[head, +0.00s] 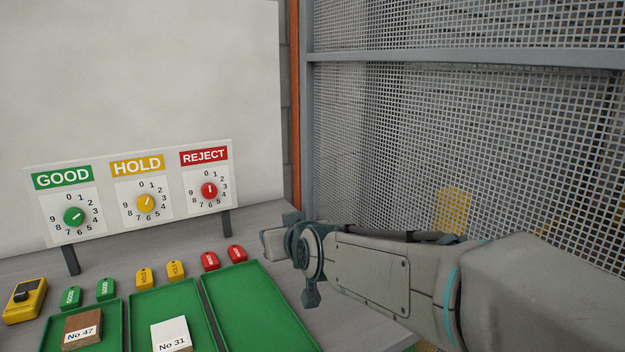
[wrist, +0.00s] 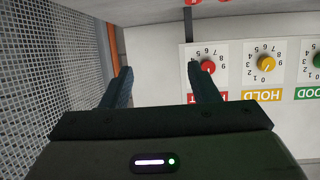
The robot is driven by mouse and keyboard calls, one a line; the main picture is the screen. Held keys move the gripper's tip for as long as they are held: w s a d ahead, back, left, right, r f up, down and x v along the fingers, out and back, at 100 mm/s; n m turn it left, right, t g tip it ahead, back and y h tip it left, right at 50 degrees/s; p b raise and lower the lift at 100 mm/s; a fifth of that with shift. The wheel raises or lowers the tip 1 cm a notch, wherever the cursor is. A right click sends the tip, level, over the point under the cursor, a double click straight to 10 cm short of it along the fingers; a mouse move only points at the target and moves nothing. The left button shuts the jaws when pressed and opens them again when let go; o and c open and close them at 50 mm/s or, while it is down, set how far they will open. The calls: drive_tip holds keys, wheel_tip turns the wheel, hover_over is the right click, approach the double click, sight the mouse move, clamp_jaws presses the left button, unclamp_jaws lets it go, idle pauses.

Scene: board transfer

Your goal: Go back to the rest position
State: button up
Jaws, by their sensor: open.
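My gripper (wrist: 158,78) is open and empty in the wrist view, its two dark fingers spread apart with the pale wall behind them. In the head view my arm reaches in from the right and its end is over the bench's right part, beside the trays; the fingers are hard to make out there. The dial panel (head: 130,236) stands on the bench with a green GOOD dial (head: 74,217), a yellow HOLD dial (head: 146,203) and a red REJECT dial (head: 209,190). The panel also shows upside down in the wrist view (wrist: 237,75).
Green trays stand along the bench front. A brown block No 47 (head: 82,327) lies in the left tray, a white block No 31 (head: 171,334) in the middle one; the right tray (head: 260,305) looks empty. Coloured tags and a yellow device (head: 25,300) lie behind. Mesh fence (head: 400,140) stands right.

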drive_tip(key=s+d+f+m+g+h+p, duration=0.1)
drive_tip(key=s+d+m+g+h+p, duration=0.4)
drive_tip(key=s+d, duration=1.7)
drive_tip(key=s+g+h+p, duration=0.1)
drive_tip(key=g+p, duration=0.3)
drive_tip(key=p, duration=0.3)
drive_tip(key=shift+d+f, duration=0.15)
drive_tip(key=shift+f, duration=0.2)
